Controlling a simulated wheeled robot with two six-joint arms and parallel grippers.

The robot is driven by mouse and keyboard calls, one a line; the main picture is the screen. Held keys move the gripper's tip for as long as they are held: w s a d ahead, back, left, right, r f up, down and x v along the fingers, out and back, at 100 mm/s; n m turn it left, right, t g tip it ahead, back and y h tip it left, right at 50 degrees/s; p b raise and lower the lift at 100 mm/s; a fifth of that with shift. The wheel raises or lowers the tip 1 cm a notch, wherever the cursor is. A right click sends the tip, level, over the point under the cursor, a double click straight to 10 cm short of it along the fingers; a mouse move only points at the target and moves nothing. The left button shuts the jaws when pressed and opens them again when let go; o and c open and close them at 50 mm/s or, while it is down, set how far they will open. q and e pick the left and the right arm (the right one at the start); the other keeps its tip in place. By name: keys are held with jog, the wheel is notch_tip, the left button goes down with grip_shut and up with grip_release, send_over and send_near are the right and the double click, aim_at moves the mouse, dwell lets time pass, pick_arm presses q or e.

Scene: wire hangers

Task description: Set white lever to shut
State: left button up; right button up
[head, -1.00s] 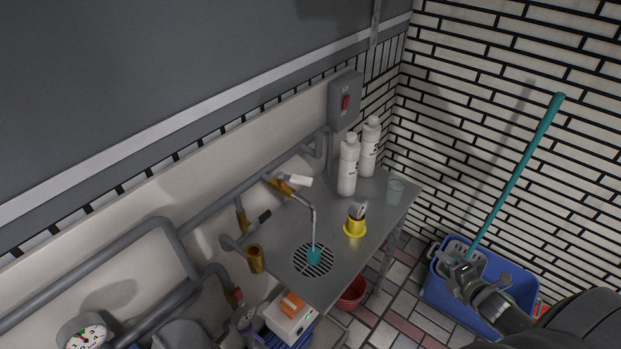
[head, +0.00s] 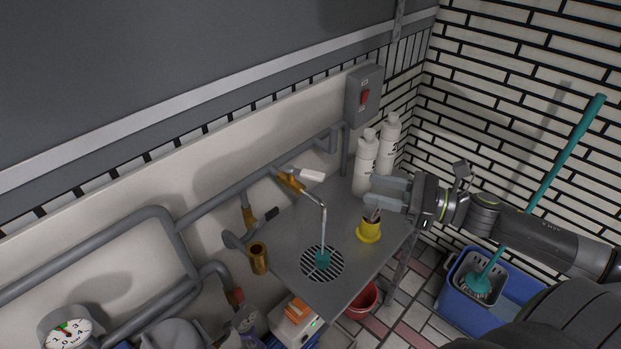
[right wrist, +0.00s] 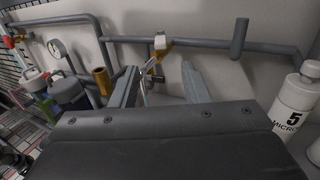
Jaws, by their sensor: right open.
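The white lever (head: 311,175) sits on a brass valve (head: 290,182) on the grey wall pipe, pointing right in the head view. It also shows in the right wrist view (right wrist: 160,42), ahead of my fingers. My left gripper is not in view.
Two white bottles (head: 366,163) stand behind my right gripper. A yellow holder (head: 369,230) stands on the metal bench (head: 290,240) below it. A black lever (head: 265,215) is on a lower valve.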

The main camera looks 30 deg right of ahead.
aim_at(311, 173)
jog(key=p+x, duration=0.1)
jog(key=x, duration=1.1)
jog(key=shift+w+a+r, duration=0.1)
jog(key=shift+w+a, duration=0.15)
jog(key=shift+w, duration=0.05)
jog(key=shift+p+x, duration=0.45)
jog(key=shift+x, duration=0.45)
grip_shut()
